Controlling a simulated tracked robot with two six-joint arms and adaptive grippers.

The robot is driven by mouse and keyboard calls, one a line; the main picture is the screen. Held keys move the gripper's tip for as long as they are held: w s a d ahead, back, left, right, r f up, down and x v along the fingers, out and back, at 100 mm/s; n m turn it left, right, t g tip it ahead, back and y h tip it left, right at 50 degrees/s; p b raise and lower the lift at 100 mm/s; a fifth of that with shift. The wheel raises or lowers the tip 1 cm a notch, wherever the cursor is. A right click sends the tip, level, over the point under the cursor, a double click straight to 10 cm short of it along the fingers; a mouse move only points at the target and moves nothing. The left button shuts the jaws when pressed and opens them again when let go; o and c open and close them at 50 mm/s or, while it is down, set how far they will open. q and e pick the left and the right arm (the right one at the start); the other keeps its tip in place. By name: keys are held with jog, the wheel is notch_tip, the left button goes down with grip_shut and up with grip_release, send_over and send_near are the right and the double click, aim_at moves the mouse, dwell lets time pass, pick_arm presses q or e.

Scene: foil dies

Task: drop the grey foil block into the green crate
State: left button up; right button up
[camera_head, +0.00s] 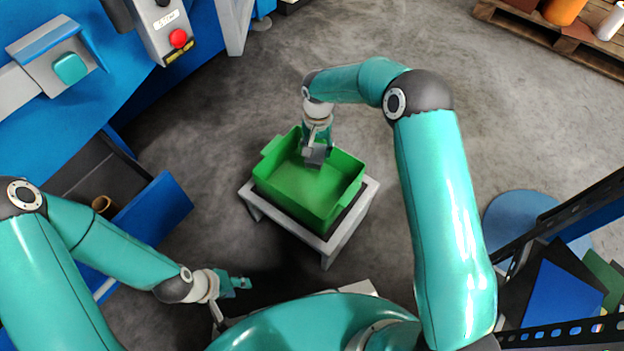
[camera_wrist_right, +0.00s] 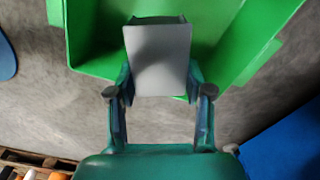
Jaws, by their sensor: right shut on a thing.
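The green crate (camera_head: 300,196) stands on a small grey stand in the middle of the head view, open at the top. My right gripper (camera_head: 317,145) is over the back part of the crate, pointing down. It is shut on the grey foil block (camera_head: 316,156), which hangs at or above the crate's opening. In the right wrist view the grey foil block (camera_wrist_right: 160,58) sits between the two fingers (camera_wrist_right: 160,92), with the green crate (camera_wrist_right: 90,40) behind it. My left gripper (camera_head: 236,283) is low at the left, away from the crate; its finger gap is too small to tell.
The grey stand (camera_head: 333,243) holds the crate. A blue machine (camera_head: 40,120) with a red button (camera_head: 178,38) and an open dark bin is at the left. A pallet (camera_head: 560,40) with an orange item is at the top right. A dark rack (camera_head: 560,250) is at the right.

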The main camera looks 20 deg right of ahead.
jog(key=o, duration=0.9)
notch_tip(320, 180, up, 12)
jog(key=shift+f, duration=0.1)
dwell(0.5)
